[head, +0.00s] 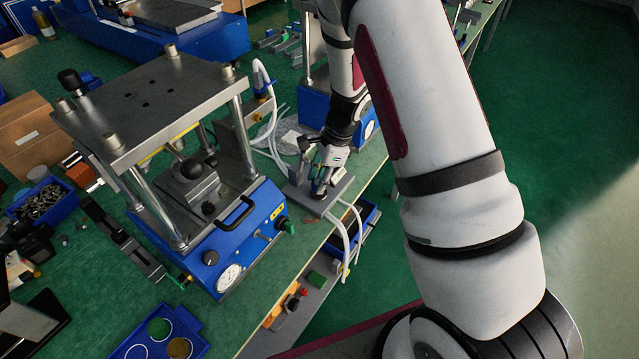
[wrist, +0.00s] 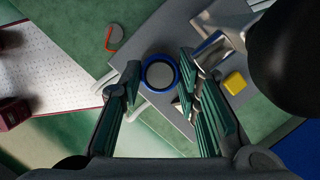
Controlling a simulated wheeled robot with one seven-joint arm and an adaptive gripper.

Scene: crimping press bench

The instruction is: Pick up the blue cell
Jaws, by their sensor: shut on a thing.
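The blue cell (wrist: 174,62), a round piece with a blue rim and a grey face, shows in the wrist view between the tips of my gripper's (wrist: 160,78) green-padded fingers. The fingers are shut on its two sides. Below it in that view is a grey plate (wrist: 145,48); I cannot tell whether the cell still touches it. In the head view my gripper (head: 322,183) is low over the grey plate (head: 304,202) near the bench's front edge, and the cell is too small and covered to make out there.
A silver clamp part (wrist: 215,48) and a yellow block (wrist: 235,82) are close right of the fingers. The blue press (head: 235,240) with steel posts stands left of my gripper. White hoses (head: 341,235) hang near the plate. A blue tray (head: 190,325) with round discs lies lower left.

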